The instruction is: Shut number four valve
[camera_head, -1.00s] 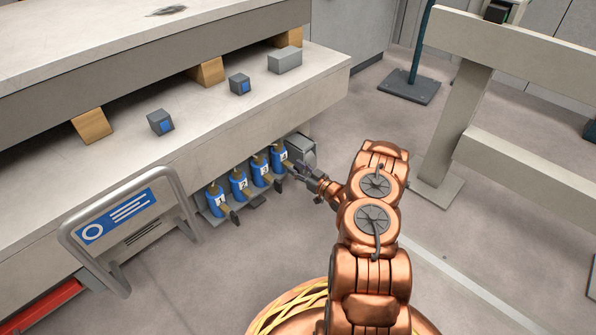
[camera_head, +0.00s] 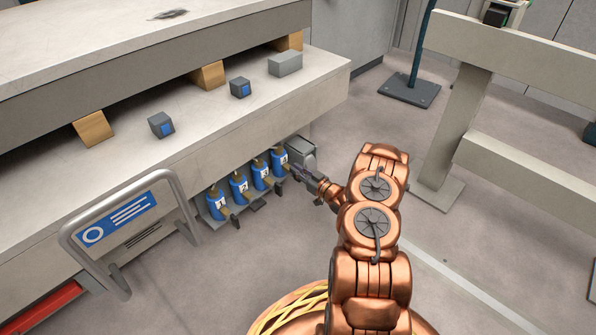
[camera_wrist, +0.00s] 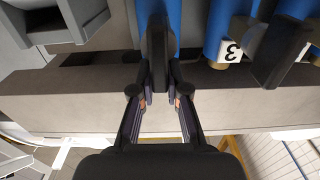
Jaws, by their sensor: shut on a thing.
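Several blue valves stand in a row under the bench edge. The number four valve (camera_head: 279,161) is the far right one in the head view, beside a grey box. My gripper (camera_head: 296,171) is at its front. In the wrist view, my gripper (camera_wrist: 159,76) has its two fingers on either side of a dark lever (camera_wrist: 157,40), shut on it. The lever stands in front of a blue valve body whose label is hidden. The number three valve (camera_wrist: 217,30) is just to the right in that view, with its own dark lever (camera_wrist: 278,50) apart from my fingers.
A grey box (camera_head: 301,152) sits right beside the valve row. A sign in a grey tubular frame (camera_head: 120,220) stands to the left. The bench (camera_head: 205,125) overhangs the valves. A beige post and rail (camera_head: 450,135) stand at right; the floor between is clear.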

